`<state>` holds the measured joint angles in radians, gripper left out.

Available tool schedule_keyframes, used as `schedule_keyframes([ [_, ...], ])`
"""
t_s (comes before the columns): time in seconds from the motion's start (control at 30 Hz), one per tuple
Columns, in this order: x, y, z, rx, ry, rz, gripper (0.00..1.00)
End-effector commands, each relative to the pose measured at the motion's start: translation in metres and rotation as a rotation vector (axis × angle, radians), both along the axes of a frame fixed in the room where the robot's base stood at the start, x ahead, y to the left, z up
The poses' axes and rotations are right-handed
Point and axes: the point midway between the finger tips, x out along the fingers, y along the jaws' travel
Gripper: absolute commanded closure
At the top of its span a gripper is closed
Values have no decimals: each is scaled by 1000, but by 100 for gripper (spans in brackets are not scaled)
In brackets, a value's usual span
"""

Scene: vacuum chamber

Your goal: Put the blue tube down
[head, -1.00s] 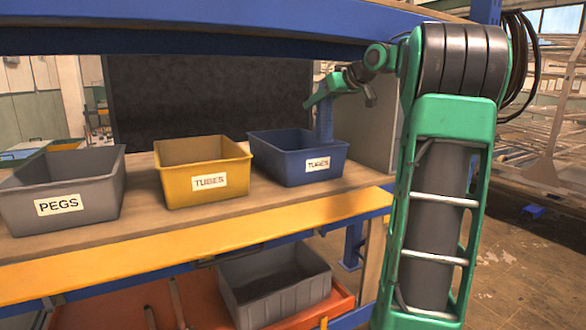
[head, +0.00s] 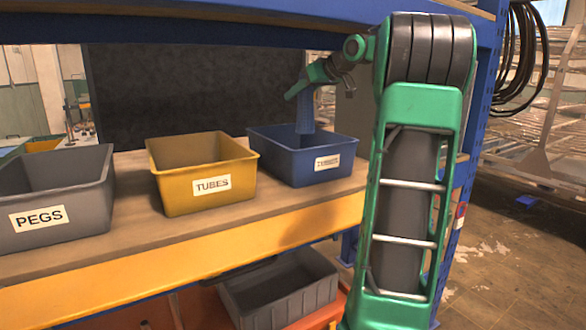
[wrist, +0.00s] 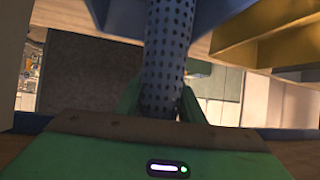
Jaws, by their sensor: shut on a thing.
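The blue tube (head: 305,112) hangs upright from my gripper, its lower end at the opening of the blue bin (head: 290,165), which has a white label. I cannot tell how deep the tube's end reaches. My gripper (head: 304,90) is shut on the upper part of the tube, above the bin. In the wrist view the tube (wrist: 168,50) is perforated with rows of small holes and sits between my green fingers (wrist: 160,105).
A yellow bin (head: 205,195) labelled TUBES and a grey bin (head: 50,215) labelled PEGS stand to the left on the shelf (head: 130,225). A blue beam (head: 220,28) runs above. Another grey bin (head: 280,295) is below.

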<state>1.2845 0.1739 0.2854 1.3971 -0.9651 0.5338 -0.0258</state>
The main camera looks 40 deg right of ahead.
Motion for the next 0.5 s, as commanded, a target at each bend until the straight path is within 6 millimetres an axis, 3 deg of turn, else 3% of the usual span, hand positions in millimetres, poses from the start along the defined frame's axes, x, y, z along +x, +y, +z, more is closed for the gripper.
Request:
schedule_keyframes([
  [0.27, -5, -9, -3, 1, 0, -12, 87],
  [0.5, -6, -10, -40, 5, 2, -14, 87],
])
